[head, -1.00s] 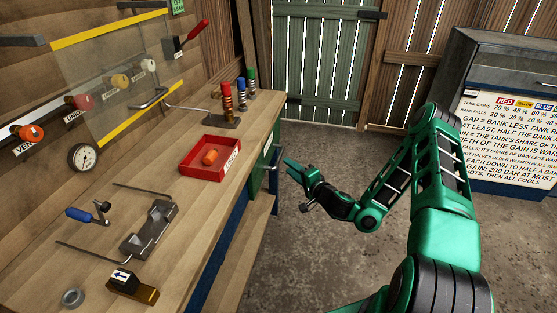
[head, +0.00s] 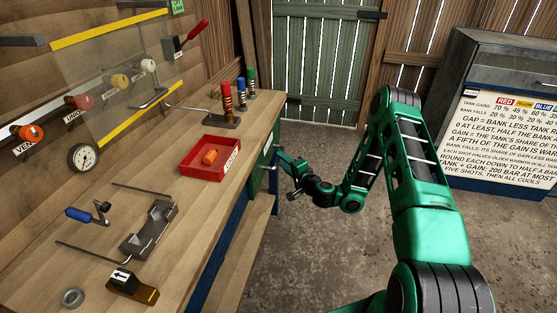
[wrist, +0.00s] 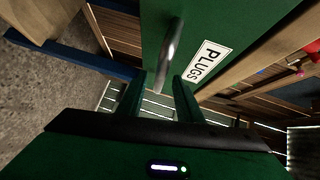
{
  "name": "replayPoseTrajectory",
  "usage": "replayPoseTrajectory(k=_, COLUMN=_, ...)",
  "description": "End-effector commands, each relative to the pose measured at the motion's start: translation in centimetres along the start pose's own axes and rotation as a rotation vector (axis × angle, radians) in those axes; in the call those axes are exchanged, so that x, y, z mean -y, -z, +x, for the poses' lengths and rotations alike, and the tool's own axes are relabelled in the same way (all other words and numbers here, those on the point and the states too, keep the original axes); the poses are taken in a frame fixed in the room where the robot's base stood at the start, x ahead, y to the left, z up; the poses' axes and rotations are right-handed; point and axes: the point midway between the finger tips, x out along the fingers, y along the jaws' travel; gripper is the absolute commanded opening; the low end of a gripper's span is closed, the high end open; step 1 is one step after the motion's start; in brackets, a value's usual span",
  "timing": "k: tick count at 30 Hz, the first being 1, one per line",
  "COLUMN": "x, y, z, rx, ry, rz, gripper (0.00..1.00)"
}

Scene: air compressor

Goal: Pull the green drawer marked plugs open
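The green drawer (wrist: 225,18) fills the top of the wrist view and carries a white label reading PLUGS (wrist: 207,62). Its metal bar handle (wrist: 171,42) stands out from the front, and its near end shows between the tips of my gripper (wrist: 158,82). My two fingers are apart, one each side of the handle's end; I cannot tell whether either touches it. In the head view the drawer front (head: 257,178) shows as a narrow green strip under the bench top, looking shut. My gripper (head: 281,157) is right beside it.
The wooden bench (head: 150,190) runs along the left, with a red tray (head: 190,170) holding an orange plug (head: 210,157) near its edge. A blue bench leg (head: 235,213) stands below. Floor to the right is open, with a signed cabinet (head: 500,140) beyond.

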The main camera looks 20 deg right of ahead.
Motion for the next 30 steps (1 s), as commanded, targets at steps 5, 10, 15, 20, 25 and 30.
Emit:
replayPoseTrajectory(k=5, x=0.1, y=0.0, z=2.1, rx=0.001, ry=0.003, rz=-0.003, gripper=0.33)
replayPoseTrajectory(k=10, x=0.1, y=0.0, z=3.3, rx=0.000, ry=0.002, rz=-0.001, gripper=0.33)
replayPoseTrajectory(k=15, x=0.1, y=0.1, z=3.6, rx=-0.002, ry=0.001, rz=-0.001, gripper=0.33)
replayPoseTrajectory(k=20, x=0.1, y=0.0, z=3.6, rx=-0.001, ry=0.000, rz=0.000, gripper=0.33)
replayPoseTrajectory(k=25, x=0.0, y=0.0, z=3.6, rx=-0.001, ry=0.000, rz=0.000, gripper=0.01)
replayPoseTrajectory(k=30, x=0.0, y=0.0, z=3.6, rx=-0.001, ry=0.000, rz=0.000, gripper=0.00)
